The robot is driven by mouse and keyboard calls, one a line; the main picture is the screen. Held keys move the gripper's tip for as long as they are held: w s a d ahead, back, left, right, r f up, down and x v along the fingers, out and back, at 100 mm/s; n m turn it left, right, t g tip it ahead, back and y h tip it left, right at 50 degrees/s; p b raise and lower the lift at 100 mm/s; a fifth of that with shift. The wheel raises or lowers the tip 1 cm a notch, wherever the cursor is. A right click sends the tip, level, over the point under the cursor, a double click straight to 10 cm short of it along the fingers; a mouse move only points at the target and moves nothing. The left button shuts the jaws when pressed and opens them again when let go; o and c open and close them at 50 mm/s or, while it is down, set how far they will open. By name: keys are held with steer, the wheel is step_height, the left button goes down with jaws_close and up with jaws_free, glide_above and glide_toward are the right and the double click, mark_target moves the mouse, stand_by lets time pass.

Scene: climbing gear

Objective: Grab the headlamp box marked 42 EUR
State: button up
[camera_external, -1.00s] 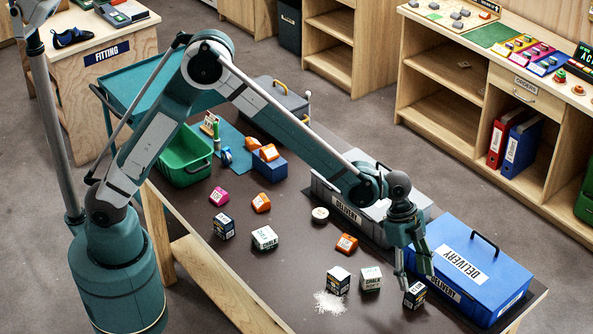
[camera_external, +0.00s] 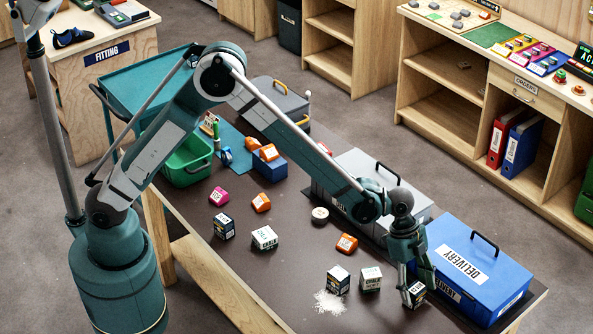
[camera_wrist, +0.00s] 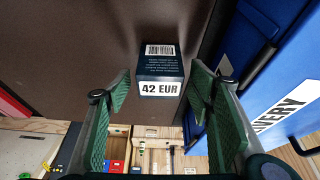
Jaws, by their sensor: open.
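The headlamp box (camera_wrist: 161,72) is a small dark navy box with a white strip reading 42 EUR and a barcode label, seen in the wrist view. In the external view the box (camera_external: 415,293) stands on the dark table beside the blue delivery case, partly hidden by my fingers. My gripper (camera_external: 413,283) points down at it. In the wrist view my gripper (camera_wrist: 161,92) is open, with green pads left and right of the box. Gaps show between the box and both pads.
The blue delivery case (camera_external: 470,262) stands close on the right. An orange item (camera_external: 347,243) and a grey delivery case (camera_external: 350,168) lie farther back.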

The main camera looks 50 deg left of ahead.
mark_target(422, 293)
stand_by(0.4)
steer(key=c, duration=1)
steer(key=shift+r+p, duration=0.5)
steer(key=shift+r, duration=4.5)
